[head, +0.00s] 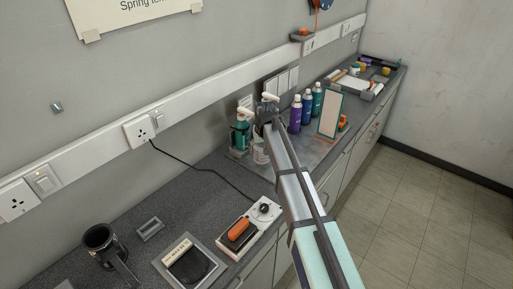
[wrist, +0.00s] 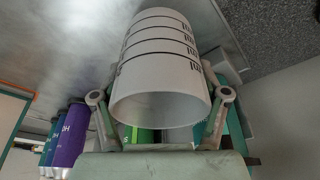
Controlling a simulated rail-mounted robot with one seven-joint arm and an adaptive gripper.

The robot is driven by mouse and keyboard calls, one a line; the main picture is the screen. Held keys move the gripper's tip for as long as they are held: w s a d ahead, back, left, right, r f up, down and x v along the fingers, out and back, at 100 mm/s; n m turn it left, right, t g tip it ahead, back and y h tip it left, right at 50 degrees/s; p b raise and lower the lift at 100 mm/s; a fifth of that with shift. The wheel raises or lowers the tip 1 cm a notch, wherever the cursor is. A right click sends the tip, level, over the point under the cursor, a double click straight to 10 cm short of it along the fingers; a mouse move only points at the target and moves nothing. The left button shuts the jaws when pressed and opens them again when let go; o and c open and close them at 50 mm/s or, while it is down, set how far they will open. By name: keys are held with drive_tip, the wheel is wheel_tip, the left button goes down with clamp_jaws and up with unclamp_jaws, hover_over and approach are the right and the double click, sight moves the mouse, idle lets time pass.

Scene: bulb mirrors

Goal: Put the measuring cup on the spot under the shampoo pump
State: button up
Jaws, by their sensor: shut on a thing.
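The white measuring cup (wrist: 160,65) with dark scale lines fills the middle of the wrist view, between the fingers of my gripper (wrist: 160,95). My gripper is shut on it. In the head view the cup (head: 260,153) shows partly behind my arm, and my gripper (head: 267,115) is close to the pump bottles. A green pump bottle (head: 241,136) with a white nozzle stands just left of the cup. A second white pump head (head: 271,98) shows behind my gripper, its bottle mostly hidden. I cannot tell which is the shampoo pump. The spot is hidden, and I cannot tell whether the cup touches the surface.
Purple and teal bottles (head: 306,106) and a framed white panel (head: 329,115) stand right of the pumps. Left along the counter are a device with an orange handle (head: 239,229), a scale (head: 188,265) and a dark mug (head: 101,241). A black cable crosses the counter.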

drive_tip(key=w+a, duration=0.2)
drive_tip(key=shift+a+r+p, duration=0.1)
drive_tip(key=shift+a+p, duration=0.25)
drive_tip(key=shift+p, duration=0.05)
drive_tip(key=shift+s+d+f, duration=0.15)
drive_tip(key=shift+s+f, duration=0.1)
drive_tip(key=shift+f, duration=0.6)
drive_tip(key=shift+f, duration=0.1)
drive_tip(key=o, duration=1.1)
